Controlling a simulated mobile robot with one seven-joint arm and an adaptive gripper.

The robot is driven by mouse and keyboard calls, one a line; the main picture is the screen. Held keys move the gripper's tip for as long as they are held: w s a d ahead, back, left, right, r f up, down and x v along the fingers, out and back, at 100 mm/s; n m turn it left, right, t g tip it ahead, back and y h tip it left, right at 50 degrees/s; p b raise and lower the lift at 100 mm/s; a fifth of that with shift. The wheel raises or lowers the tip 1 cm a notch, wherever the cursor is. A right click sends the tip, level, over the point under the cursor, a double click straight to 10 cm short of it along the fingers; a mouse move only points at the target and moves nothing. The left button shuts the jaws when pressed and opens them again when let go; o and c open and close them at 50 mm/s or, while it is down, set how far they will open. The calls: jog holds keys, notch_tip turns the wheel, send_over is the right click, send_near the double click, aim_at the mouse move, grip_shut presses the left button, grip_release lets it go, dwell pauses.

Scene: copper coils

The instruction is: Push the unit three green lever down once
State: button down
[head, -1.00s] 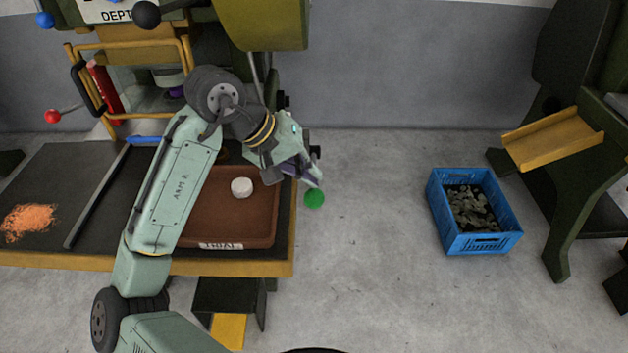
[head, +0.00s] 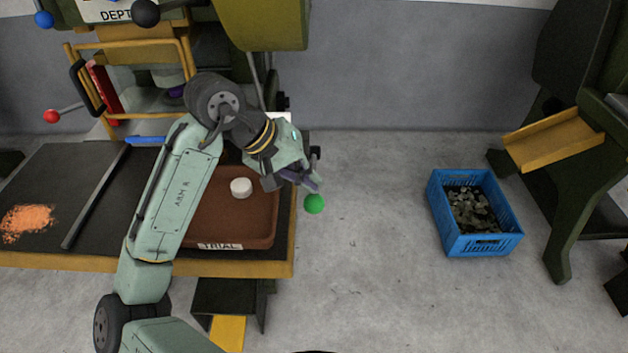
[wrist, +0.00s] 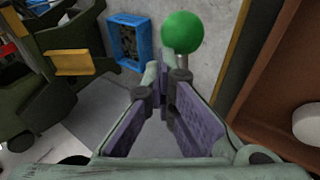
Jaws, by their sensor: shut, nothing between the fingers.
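The green lever knob (head: 314,204) is a round ball at the right front corner of the workbench, over the floor. It also shows in the wrist view (wrist: 182,32), just beyond my fingertips, with a short piece of grey rod under it. My gripper (head: 314,187) is shut and empty, its fingers angled down to the right, with the tips right above the knob in the head view. In the wrist view the closed tips (wrist: 163,78) are beside the rod; I cannot tell whether they touch it. Most of the lever rod is hidden by my gripper.
A brown tray (head: 240,242) labelled TRIAL holds a white disc (head: 241,188) left of my gripper. A press with a yellow guard (head: 127,45) and red-knobbed lever (head: 51,116) stands behind. A blue crate (head: 485,245) sits on the floor right; floor between is clear.

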jog(key=shift+s+f+b, duration=0.35)
jog(key=shift+f+b, duration=0.15)
jog(key=shift+f, duration=0.4)
dwell(0.8)
dwell(0.5)
jog(key=shift+w+r+p, duration=0.35)
jog(key=shift+r+p, duration=0.55)
jog(key=shift+w+r+p, duration=0.35)
jog(key=shift+r+p, duration=0.6)
jog(key=shift+w+r+p, duration=0.35)
jog(key=shift+r+p, duration=0.55)
jog(key=r+p, duration=0.1)
jog(key=w+r+p, duration=0.1)
jog(key=r+p, duration=0.2)
jog(key=p, duration=0.1)
jog(key=shift+w+r, duration=0.35)
jog(key=shift+a, duration=0.1)
